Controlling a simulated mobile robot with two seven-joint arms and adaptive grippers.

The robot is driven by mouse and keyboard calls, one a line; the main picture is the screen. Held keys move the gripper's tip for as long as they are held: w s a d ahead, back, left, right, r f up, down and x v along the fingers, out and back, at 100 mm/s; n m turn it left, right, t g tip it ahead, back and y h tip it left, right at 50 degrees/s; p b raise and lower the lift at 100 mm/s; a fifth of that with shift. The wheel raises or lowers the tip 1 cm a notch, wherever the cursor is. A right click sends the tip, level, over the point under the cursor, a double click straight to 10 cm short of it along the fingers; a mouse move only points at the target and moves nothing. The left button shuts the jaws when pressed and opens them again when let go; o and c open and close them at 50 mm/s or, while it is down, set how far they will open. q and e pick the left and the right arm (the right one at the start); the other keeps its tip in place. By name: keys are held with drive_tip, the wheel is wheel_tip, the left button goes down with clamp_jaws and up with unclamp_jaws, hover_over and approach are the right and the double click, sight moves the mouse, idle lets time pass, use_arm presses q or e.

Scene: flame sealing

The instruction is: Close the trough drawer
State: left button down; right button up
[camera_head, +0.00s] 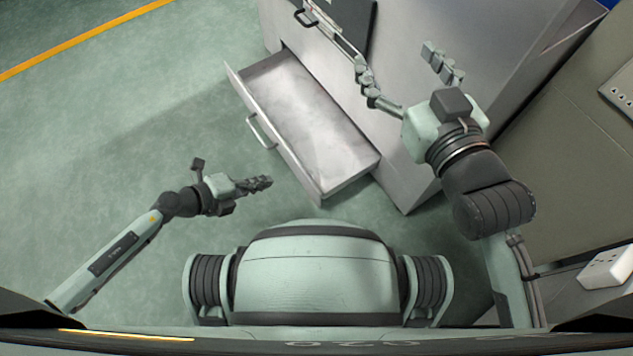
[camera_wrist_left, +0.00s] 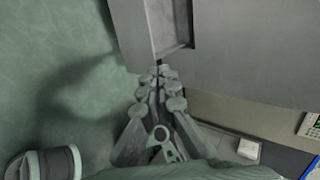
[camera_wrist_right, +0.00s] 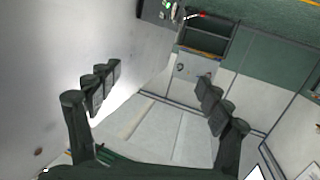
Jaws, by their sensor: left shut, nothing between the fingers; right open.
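The trough drawer (camera_head: 308,118) is a grey metal tray pulled out from the metal cabinet (camera_head: 425,60), empty inside, with a handle (camera_head: 260,131) on its front. In the left wrist view a corner of the drawer (camera_wrist_left: 140,30) shows just beyond the fingertips. My left gripper (camera_head: 264,183) is shut and empty, in front of the drawer and near the handle's lower end, apart from it as far as I can see. My right gripper (camera_head: 405,75) is open and empty, over the cabinet's side; its spread fingers show in the right wrist view (camera_wrist_right: 155,92).
A beige wall or panel (camera_head: 575,150) stands at the right, with a white socket box (camera_head: 607,268) below. Green floor (camera_head: 120,130) to the left is clear.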

use_arm(q)
wheel_tip(320, 180, down, 3)
drive_tip(key=s+a+m+g, duration=0.1)
drive_tip(key=s, duration=0.1)
drive_tip(key=b, duration=0.4)
approach(308, 181)
drive_tip(key=shift+y, duration=0.3)
drive_tip(key=x, duration=0.5)
drive_tip(key=shift+f, duration=0.2)
drive_tip(key=shift+w+d, duration=0.25)
drive_tip(key=shift+d, duration=0.15)
use_arm(e)
drive_tip(key=s+a+r+t+y, duration=0.1)
drive_tip(key=s+r+t+y, duration=0.2)
drive_tip(key=r+t, duration=0.5)
drive_tip(key=shift+s+a+r+t+y, duration=0.25)
drive_tip(key=shift+s+r+y, duration=0.2)
drive_tip(key=shift+r, duration=2.6)
use_arm(q)
drive_tip(key=shift+d, duration=0.1)
use_arm(e)
drive_tip(key=shift+w+d, duration=0.1)
